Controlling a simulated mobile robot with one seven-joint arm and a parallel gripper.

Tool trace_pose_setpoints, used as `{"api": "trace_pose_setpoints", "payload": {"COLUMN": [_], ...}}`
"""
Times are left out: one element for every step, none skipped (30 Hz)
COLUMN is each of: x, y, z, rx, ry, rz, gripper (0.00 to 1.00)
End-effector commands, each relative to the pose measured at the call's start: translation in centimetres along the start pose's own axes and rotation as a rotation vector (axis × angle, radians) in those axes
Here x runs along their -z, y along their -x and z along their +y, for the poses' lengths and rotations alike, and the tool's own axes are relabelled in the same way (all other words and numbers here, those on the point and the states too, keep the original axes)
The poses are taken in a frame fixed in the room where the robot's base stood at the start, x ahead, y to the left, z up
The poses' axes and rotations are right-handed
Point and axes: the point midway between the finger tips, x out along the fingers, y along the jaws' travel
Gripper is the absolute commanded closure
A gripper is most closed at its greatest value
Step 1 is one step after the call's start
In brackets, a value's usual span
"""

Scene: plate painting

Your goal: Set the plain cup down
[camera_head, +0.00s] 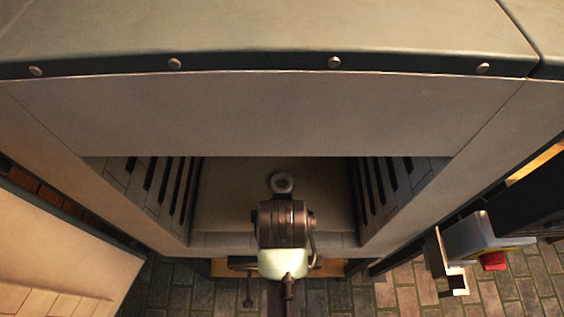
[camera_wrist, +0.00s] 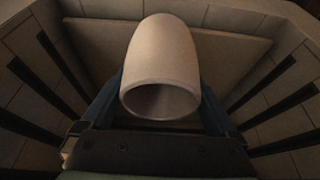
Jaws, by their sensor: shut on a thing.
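In the head view my fingers are hidden by my wrist. I cannot tell whether the cup touches the surface beneath it.
A flat pale slab (camera_head: 225,195) forms the recess floor, with free room left and right of the cup. Slotted side walls (camera_head: 165,185) flank it, and a thick overhanging front panel (camera_head: 270,115) stands above. A grey device with a red part (camera_head: 493,261) is at the lower right.

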Motion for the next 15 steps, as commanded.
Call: {"api": "trace_pose_setpoints", "payload": {"x": [1.4,2.1,3.0,3.6,4.3,5.2,5.8,6.4,7.3,7.9,8.5,9.3,9.8,10.4,11.1], "y": [-0.3,-0.5,-0.9,-1.2,-1.5,-1.8,-2.1,-2.4,-2.7,-3.0,-3.3,-3.6,-3.9,-4.1,-4.4], "z": [0.0,0.0,0.0,0.0,0.0,0.0,0.0,0.0,-0.1,-0.1,-0.1,0.0,0.0,0.0,0.0], "rx": [0.000,0.000,0.000,0.000,0.000,0.001,0.001,0.001,0.001,0.001,0.001,0.001,0.000,0.000,0.000], "ry": [-0.001,-0.002,-0.002,-0.002,-0.001,0.000,0.000,-0.001,-0.001,-0.001,-0.001,-0.001,-0.001,-0.001,0.000], "rz": [0.004,0.005,0.005,0.005,0.005,0.005,0.005,0.004,0.004,0.004,0.004,0.004,0.003,0.003,0.003], "gripper": [0.92,0.92,0.92,0.92,0.92,0.92,0.92,0.92,0.92,0.92,0.92,0.92,0.92,0.92,0.92]}}
